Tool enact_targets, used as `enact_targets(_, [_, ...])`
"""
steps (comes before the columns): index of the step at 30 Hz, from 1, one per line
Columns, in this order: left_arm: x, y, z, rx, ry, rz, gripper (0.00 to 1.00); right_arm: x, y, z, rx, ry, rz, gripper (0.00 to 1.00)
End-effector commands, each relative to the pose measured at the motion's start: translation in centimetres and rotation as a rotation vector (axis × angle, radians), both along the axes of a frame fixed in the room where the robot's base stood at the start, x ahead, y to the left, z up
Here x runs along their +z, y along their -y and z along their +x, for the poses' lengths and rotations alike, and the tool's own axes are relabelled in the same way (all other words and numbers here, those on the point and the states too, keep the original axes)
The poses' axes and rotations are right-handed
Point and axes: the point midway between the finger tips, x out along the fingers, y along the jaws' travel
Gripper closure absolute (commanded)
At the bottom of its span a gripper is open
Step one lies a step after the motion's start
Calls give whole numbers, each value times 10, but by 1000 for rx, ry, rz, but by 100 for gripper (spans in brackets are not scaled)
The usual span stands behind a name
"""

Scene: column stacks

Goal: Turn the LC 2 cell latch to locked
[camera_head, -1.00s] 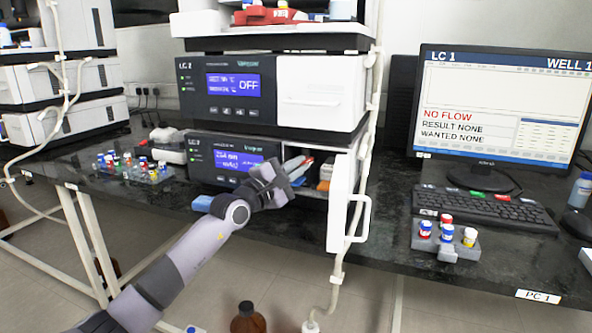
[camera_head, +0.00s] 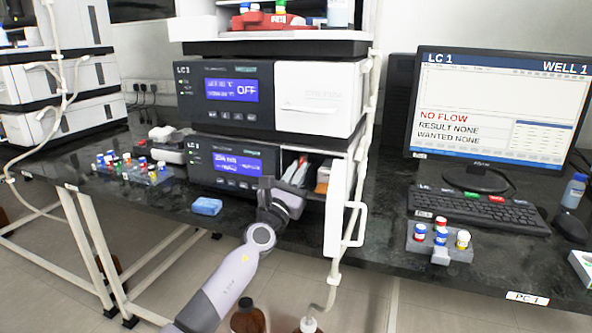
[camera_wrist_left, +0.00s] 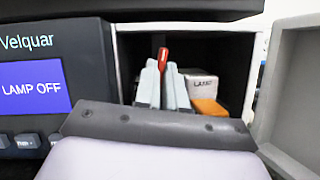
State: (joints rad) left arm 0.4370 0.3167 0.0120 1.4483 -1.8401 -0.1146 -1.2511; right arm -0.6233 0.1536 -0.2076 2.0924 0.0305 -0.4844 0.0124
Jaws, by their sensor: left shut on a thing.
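The lower unit (camera_head: 212,180) of the LC stack has an open compartment on its right. In the left wrist view its display (camera_wrist_left: 32,88) reads LAMP OFF. My left gripper (camera_head: 297,171) reaches into this compartment. In the left wrist view its two pale fingers (camera_wrist_left: 163,82) stand close together around a red piece (camera_wrist_left: 163,56), which looks like the cell latch lever. Only the top of the red piece shows; its lower part is hidden between the fingers. I cannot read locked or unlocked markings. My right gripper is not in view.
The compartment's white door (camera_head: 338,205) stands open just right of my left gripper. A blue sponge (camera_head: 207,206) lies on the bench at left.

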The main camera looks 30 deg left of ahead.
Motion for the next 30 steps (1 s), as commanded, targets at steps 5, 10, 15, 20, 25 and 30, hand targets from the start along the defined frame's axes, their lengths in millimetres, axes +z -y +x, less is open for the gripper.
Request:
enact_targets(5, [1,2,0,0,26,-104,100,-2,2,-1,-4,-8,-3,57])
enact_targets(10, [1,2,0,0,42,-166,100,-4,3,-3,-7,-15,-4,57])
enact_targets(15, [1,2,1,0,49,-196,100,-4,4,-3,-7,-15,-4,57])
enact_targets(20, [1,2,0,-1,52,-207,100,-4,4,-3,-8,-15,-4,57])
enact_targets(25, [1,2,1,0,53,-208,100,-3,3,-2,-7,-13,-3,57])
enact_targets(30, [1,2,1,-1,53,-209,78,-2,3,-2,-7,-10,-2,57])
